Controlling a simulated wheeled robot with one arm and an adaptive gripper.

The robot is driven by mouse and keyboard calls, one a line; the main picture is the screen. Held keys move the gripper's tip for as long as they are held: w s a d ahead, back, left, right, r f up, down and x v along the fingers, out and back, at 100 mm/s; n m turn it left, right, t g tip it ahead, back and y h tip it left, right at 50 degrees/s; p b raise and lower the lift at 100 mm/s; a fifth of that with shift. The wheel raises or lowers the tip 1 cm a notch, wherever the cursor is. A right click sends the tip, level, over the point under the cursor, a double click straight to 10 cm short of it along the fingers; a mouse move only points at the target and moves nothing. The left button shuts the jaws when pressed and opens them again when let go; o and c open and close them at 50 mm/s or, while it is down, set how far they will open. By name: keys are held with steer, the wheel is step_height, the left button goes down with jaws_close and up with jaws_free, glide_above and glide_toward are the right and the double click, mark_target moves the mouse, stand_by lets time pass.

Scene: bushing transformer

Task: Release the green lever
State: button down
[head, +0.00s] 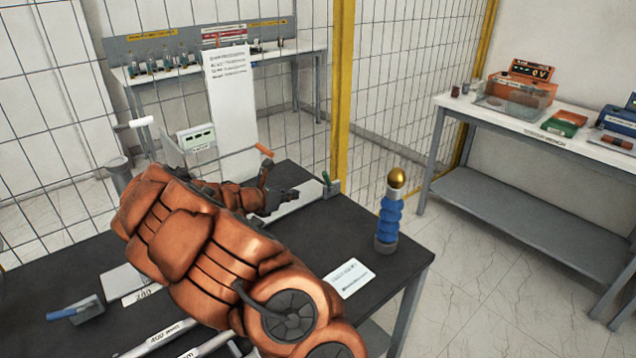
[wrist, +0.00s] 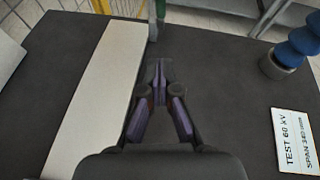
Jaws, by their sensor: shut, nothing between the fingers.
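The green lever (head: 326,177) is small and stands on a grey block at the far end of a pale strip on the dark table. In the wrist view the green lever (wrist: 160,9) is cut by the top edge, straight ahead of the fingertips. My gripper (head: 296,194) is low over the table beside the pale strip, short of the lever. In the wrist view my gripper (wrist: 160,66) has its fingertips together and holds nothing. A gap shows between the fingertips and the lever.
A blue ribbed bushing with a gold ball (head: 390,212) stands right of the lever. A white label card (head: 347,278) lies nearer. The pale strip (wrist: 98,105) runs left of the gripper. An orange-tipped handle (head: 264,149) rises behind the arm. A mesh fence with a yellow post (head: 342,90) stands beyond.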

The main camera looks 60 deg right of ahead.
steer(key=p, duration=0.2)
glide_toward(329, 183)
steer(key=f, duration=0.2)
steer(key=d+f, duration=0.1)
steer(key=shift+w, duration=0.25)
steer(key=d, duration=0.1)
steer(key=d+p, duration=0.1)
steer(key=shift+s+d+r, duration=0.1)
steer(key=shift+d+r, duration=0.25)
steer(key=shift+d+r+p, duration=0.25)
steer(key=shift+d+p, duration=0.05)
steer(key=shift+d, duration=0.4)
